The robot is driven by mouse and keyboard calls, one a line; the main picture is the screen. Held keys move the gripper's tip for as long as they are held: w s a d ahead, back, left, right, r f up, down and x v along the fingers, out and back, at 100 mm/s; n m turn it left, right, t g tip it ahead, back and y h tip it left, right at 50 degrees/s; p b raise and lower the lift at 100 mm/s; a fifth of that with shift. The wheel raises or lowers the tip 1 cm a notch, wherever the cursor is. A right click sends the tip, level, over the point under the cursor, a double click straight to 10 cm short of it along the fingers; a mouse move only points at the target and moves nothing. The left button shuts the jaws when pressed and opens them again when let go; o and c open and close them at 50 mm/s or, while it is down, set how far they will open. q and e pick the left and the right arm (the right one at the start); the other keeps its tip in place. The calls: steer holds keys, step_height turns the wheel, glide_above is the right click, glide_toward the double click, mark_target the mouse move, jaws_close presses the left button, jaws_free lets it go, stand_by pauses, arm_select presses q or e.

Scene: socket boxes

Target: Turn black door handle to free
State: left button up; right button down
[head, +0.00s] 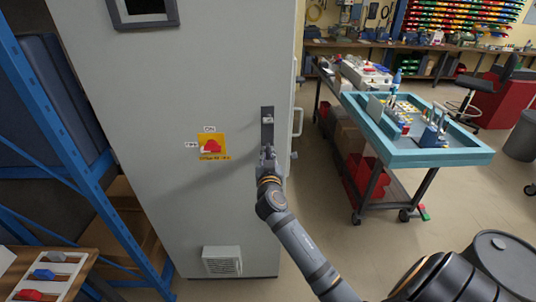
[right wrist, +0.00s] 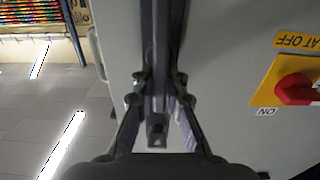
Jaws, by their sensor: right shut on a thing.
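The black door handle (head: 267,128) is mounted upright near the right edge of the grey cabinet door (head: 232,85). My right gripper (head: 267,152) is at the lower end of the handle. In the right wrist view, its two fingers stand on either side of the dark handle bar (right wrist: 158,95) and are shut on it. The lower end of the bar shows between the fingers. How far the bar stands out from its plate is hard to tell. My left gripper is not in view.
A red rotary switch (head: 210,146) on a yellow plate is left of the handle. A vent (head: 222,261) is low on the cabinet. A blue rack (head: 75,150) stands left. A teal-topped cart (head: 440,157) stands right, with open floor between it and the cabinet.

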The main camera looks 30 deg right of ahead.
steer(key=n, duration=0.6)
steer(key=a+f+n+p, duration=0.1)
steer(key=n, duration=0.4)
steer(key=w+f+n, duration=0.1)
steer(key=n, duration=0.5)
steer(key=shift+a+f+n, duration=0.1)
steer(key=shift+a+n, duration=0.2)
steer(key=shift+a, duration=0.1)
steer(key=shift+n+p, duration=0.3)
steer(key=c, duration=1.4)
jaws_free()
steer(key=shift+w, duration=0.1)
